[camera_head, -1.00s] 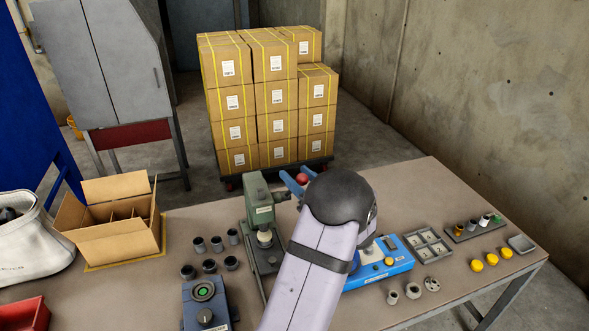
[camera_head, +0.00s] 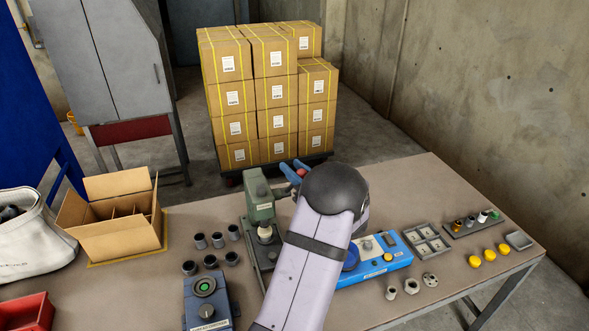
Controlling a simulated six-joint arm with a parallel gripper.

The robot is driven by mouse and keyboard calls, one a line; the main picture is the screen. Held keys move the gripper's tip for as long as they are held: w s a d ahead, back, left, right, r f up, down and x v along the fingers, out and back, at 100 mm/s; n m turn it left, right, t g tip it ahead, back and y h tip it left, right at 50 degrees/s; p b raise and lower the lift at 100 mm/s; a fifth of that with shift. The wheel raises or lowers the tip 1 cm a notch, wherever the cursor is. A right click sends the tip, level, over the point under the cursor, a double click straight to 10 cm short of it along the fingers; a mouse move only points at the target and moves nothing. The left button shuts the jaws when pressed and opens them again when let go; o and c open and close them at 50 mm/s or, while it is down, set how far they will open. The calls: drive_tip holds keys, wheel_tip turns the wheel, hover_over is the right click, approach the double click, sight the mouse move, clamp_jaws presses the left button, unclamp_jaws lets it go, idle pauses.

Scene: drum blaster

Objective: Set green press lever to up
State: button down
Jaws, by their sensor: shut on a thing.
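The green press (camera_head: 259,198) stands upright on the table, left of my arm. Its lever ends in a red knob (camera_head: 301,172), which shows at the press's upper right. My gripper (camera_head: 296,171), with blue fingers, is at the knob and shut on the lever there. My dark wrist and pale forearm hide the lever's lower part and some of the table behind. A pale cylindrical part (camera_head: 265,231) sits under the press head.
A blue device (camera_head: 375,266) lies right of my arm, close to it. A dark blue box with a green button (camera_head: 206,301) stands at the front. Small dark cups (camera_head: 217,240) stand left of the press. An open cardboard box (camera_head: 118,235) is farther left.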

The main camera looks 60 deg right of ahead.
drive_tip(key=shift+w+d+r+g+y+p, duration=0.35)
drive_tip(key=shift+w+d+r+g+p, duration=0.45)
drive_tip(key=shift+p, duration=1)
drive_tip(key=shift+w+d+r+g+y+p, duration=0.4)
drive_tip(key=shift+w+d+p, duration=0.55)
drive_tip(key=shift+p, duration=0.8)
drive_tip(key=shift+r, duration=0.1)
drive_tip(key=c, duration=1.7)
unclamp_jaws()
drive_tip(key=shift+c, duration=0.2)
drive_tip(key=o, duration=0.4)
drive_tip(key=shift+w+d, duration=0.1)
drive_tip(key=shift+c, duration=0.2)
